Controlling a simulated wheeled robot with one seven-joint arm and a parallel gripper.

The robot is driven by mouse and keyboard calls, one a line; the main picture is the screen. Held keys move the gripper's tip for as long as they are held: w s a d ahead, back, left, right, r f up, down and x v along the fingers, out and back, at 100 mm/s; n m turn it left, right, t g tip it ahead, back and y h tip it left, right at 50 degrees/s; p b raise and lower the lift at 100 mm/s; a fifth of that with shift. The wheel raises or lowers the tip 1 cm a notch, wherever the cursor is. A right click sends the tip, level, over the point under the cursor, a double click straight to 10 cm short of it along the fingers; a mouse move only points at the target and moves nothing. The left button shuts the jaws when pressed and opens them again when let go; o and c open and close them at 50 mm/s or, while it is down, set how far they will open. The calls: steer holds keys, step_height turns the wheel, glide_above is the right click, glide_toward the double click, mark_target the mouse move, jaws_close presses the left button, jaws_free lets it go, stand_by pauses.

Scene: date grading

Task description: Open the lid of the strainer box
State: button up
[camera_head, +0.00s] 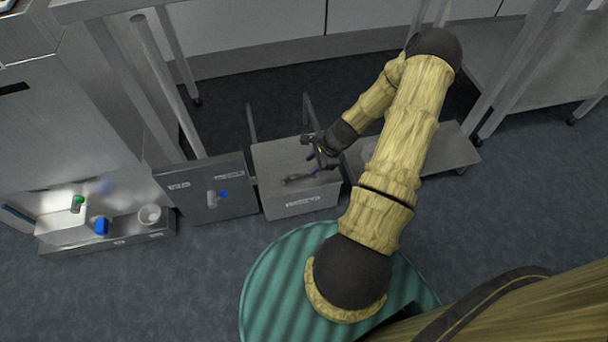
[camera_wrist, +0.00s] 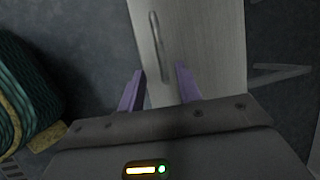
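The strainer box (camera_head: 282,155) is a pale metal box on the floor with a label on its front. Its flat lid looks shut, and it fills the upper middle of the wrist view as a pale panel (camera_wrist: 205,40). A bar handle (camera_wrist: 157,40) stands on the lid; in the head view it is a dark bar (camera_head: 294,180) near the front. My gripper (camera_wrist: 160,70) is open, its two purple fingers spread either side of the handle's near end. In the head view my gripper (camera_head: 320,165) is over the lid's right part. Contact with the handle cannot be told.
A grey labelled panel (camera_head: 235,200) with a small cylinder and a blue piece stands left of the box. Further left, a metal tray (camera_head: 75,245) holds a blue piece and white cup. A low shelf (camera_head: 450,150) stands to the right. Table legs rise behind.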

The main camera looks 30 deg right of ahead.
mark_target(301, 175)
steer(key=b+x, duration=0.2)
steer(key=x, duration=0.5)
steer(key=shift+w+a+f+b, duration=0.1)
steer(key=shift+a+f+b, duration=0.1)
steer(key=shift+b, duration=0.2)
steer(key=shift+d, duration=0.1)
jaws_close()
